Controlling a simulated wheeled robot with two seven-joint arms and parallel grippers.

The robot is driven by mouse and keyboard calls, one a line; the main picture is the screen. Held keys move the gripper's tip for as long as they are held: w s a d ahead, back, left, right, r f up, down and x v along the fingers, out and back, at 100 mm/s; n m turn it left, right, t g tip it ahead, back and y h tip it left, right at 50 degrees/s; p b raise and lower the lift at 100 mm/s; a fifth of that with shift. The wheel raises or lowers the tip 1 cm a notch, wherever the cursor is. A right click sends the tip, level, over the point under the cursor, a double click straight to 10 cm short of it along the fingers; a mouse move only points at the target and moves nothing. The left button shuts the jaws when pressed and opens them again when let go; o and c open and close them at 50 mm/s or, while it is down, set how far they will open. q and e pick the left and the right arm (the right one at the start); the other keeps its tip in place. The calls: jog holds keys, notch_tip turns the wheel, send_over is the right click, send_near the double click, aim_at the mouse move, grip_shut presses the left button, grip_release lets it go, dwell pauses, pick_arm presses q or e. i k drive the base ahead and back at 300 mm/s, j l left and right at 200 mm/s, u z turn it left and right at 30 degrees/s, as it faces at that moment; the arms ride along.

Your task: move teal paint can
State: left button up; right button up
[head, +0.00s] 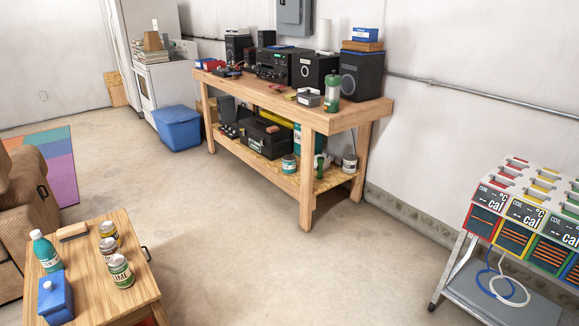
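A small can with a teal band (289,164) stands upright on the lower shelf of the wooden workbench (340,121), near the front edge. It looks like the teal paint can, though its label is too small to read. A green and white can (320,166) stands to its right, and a greyish can (349,164) stands farther right on the same shelf. Neither of my grippers is in view.
A side table (92,232) at lower left holds cans, a teal bottle (46,252) and a blue box (55,298). A brown recliner (25,205) is at left, a wheeled cart (500,295) at right. A blue bin (178,130) stands behind. The middle floor is clear.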

aim_at(288, 168)
jog(key=i+l, duration=0.25)
jog(key=i, duration=0.15)
jog(key=i+l, duration=0.25)
jog(key=i, duration=0.2)
jog(key=i+l, duration=0.25)
jog(key=i, duration=0.15)
jog(key=i+j+u, duration=0.1)
jog(key=i+u, duration=0.4)
jog(key=i, duration=0.15)
jog(key=i+l+u, duration=0.2)
jog(key=i+u, duration=0.25)
jog(key=i, duration=0.2)
jog(key=i+j+z, duration=0.2)
jog(key=i, duration=0.3)
jog(key=i+j+z, duration=0.15)
jog(key=i, duration=0.3)
jog(key=i+j+z, duration=0.2)
jog(key=i+j, duration=0.15)
jog(key=i, duration=0.15)
